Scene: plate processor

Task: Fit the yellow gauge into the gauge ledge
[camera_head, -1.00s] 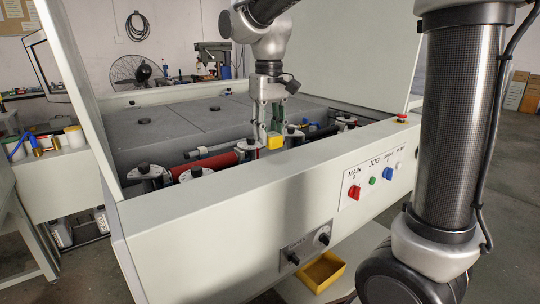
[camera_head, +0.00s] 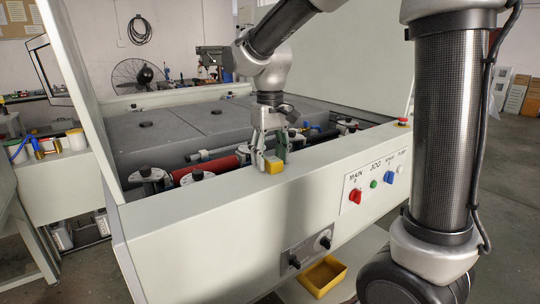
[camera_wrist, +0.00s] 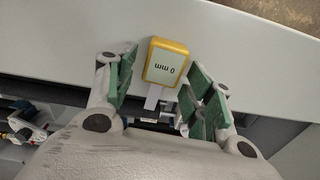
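The yellow gauge (camera_head: 274,167) is a small block at the inner edge of the machine's white front panel. In the wrist view the gauge (camera_wrist: 167,62) shows a white face reading "0 mm" and a pale stem pointing toward the machine's inside. My gripper (camera_head: 271,162) stands over it with its fingers spread on either side. In the wrist view my gripper (camera_wrist: 162,65) has green pads, with a gap at the left pad; the right pad is close to the gauge. I cannot make out a separate gauge ledge or how the gauge is supported.
A red roller (camera_head: 205,172) and black knobs lie just behind the front panel (camera_head: 215,205). Grey covers (camera_head: 180,125) fill the machine's bed. Red, green and blue controls (camera_head: 372,184) are on the front face. A yellow bin (camera_head: 323,275) stands below.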

